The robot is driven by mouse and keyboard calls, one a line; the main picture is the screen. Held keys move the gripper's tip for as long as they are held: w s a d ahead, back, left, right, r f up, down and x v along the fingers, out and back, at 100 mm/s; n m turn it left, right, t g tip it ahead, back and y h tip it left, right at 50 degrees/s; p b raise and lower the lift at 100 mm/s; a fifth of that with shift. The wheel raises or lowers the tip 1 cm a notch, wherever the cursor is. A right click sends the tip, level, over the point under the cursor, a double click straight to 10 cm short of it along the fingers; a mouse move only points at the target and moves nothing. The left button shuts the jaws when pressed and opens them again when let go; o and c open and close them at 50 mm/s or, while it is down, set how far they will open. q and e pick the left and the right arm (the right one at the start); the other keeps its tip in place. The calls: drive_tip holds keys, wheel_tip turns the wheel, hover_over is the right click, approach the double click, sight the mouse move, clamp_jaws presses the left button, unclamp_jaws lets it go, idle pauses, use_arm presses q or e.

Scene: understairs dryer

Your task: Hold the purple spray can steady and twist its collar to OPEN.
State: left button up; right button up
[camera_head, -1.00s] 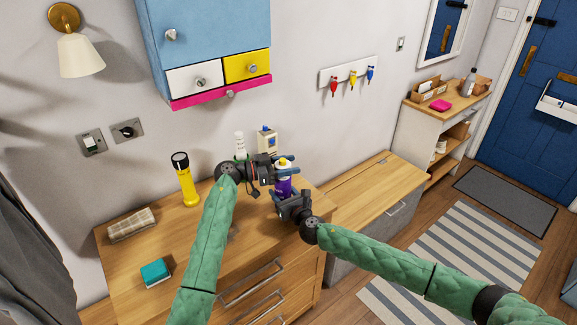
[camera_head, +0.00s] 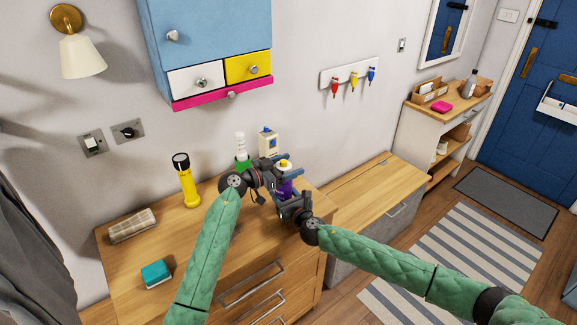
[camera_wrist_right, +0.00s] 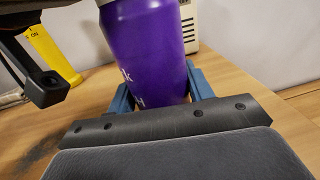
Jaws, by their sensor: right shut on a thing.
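The purple spray can (camera_head: 286,188) stands upright on the wooden dresser top, with a yellow top (camera_head: 285,163). Its purple body fills the middle of the right wrist view (camera_wrist_right: 150,55), where the upper end is cut off. My right gripper (camera_wrist_right: 160,88) is shut on the lower body, one blue finger on each side. My left gripper (camera_head: 289,171) is at the collar, just below the yellow top. Its fingers hide the collar and any marking there, and whether they are closed on it is unclear. Part of my left gripper shows at upper left in the right wrist view.
Behind the can stand a green-and-white bottle (camera_head: 241,150) and a cream box-like item (camera_head: 268,142).

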use_arm(q)
drive_tip(key=v, duration=1.2)
idle(0.4)
use_arm(e)
drive_tip(key=o, duration=1.3)
drive_tip(key=shift+c, duration=0.2)
